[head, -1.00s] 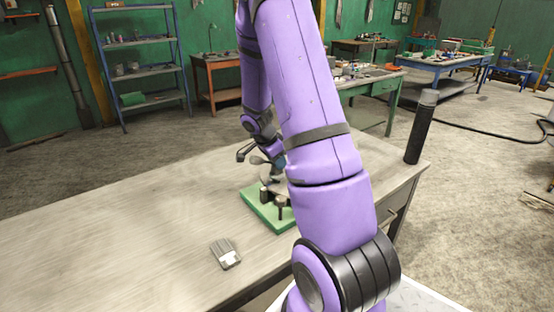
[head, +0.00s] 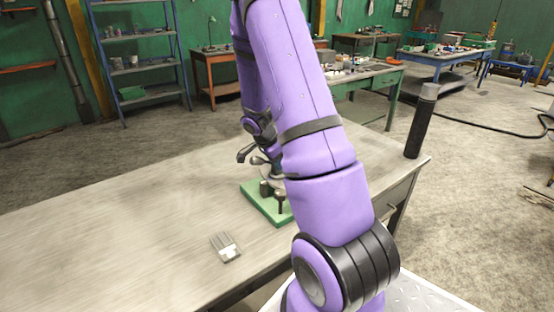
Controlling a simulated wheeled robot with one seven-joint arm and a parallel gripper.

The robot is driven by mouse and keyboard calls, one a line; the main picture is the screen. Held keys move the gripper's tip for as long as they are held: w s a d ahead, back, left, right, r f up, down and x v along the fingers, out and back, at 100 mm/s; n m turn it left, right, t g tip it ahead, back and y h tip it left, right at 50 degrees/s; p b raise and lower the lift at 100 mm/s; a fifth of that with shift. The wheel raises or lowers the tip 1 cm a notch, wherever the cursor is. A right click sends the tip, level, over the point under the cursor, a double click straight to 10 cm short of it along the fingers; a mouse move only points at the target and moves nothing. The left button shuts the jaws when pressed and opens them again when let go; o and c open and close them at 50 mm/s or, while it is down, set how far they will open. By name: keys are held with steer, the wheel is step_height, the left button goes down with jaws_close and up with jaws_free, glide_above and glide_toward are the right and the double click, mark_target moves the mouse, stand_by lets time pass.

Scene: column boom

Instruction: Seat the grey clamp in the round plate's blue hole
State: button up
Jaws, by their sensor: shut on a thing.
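My gripper (head: 273,157) is small and dark at the end of my purple arm, low over the fixture, and is partly hidden by my forearm. It is shut on the grey clamp (head: 246,153), whose dark levers seem to stick out to the left; its lower part is hard to make out. The round plate (head: 276,176) shows only as a thin grey edge above dark posts on a green base (head: 257,206). My arm covers its right side. The blue hole is hidden, so I cannot tell whether the clamp touches it.
The fixture stands on a wooden table (head: 130,235). A flat grey piece with a pale patch (head: 226,247) lies in front of it. A dark upright cylinder (head: 420,125) stands at the table's right corner. The table's left half is clear.

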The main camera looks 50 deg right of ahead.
steer(key=o, duration=0.6)
steer(key=shift+o, duration=0.2)
steer(key=shift+r, duration=0.15)
steer(key=shift+r, duration=3.6)
steer(key=shift+o, duration=0.5)
steer(key=o, duration=0.5)
